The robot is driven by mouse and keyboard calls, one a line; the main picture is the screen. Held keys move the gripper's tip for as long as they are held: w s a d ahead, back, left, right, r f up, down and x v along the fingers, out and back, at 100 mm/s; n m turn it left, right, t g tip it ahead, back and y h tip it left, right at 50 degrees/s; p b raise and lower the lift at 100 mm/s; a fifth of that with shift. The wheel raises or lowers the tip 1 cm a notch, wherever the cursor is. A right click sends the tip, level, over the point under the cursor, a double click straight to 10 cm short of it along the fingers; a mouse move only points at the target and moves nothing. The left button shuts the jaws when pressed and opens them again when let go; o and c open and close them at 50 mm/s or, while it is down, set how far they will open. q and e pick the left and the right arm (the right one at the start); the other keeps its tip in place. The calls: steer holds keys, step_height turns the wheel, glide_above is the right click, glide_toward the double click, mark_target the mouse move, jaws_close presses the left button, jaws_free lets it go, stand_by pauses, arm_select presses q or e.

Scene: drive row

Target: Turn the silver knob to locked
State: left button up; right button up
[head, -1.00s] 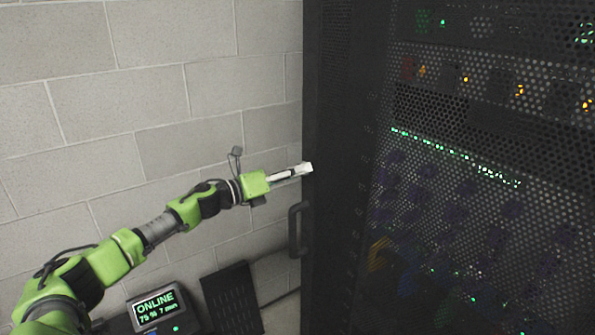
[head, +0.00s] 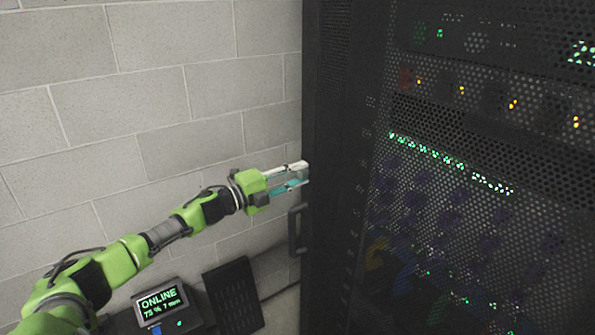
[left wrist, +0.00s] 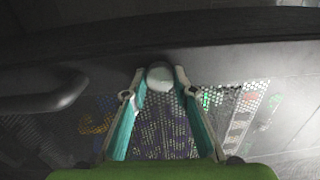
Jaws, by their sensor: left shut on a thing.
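The silver knob (left wrist: 160,77) shows as a round pale disc between the fingertips in the left wrist view. It sits on the dark frame of the rack door (head: 335,120). My left gripper (head: 304,174) is at the door's left edge in the head view. Its two teal-lined fingers reach to the knob from both sides, and it is shut on the knob. In the head view the fingers hide the knob. I cannot read any locked mark. My right gripper is not in view.
A black door handle (head: 296,230) stands out just below the gripper. It also shows at the left in the left wrist view (left wrist: 45,95). A grey block wall (head: 150,85) is behind my arm. A screen reading ONLINE (head: 160,303) is at the bottom left.

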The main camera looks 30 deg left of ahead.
arm_select(q)
steer(key=shift+n+p, duration=0.45)
steer(key=shift+n, duration=0.65)
steer(key=o, duration=1.1)
steer(key=shift+a, duration=0.1)
steer(key=shift+s, duration=0.1)
steer(key=shift+v, duration=5.9)
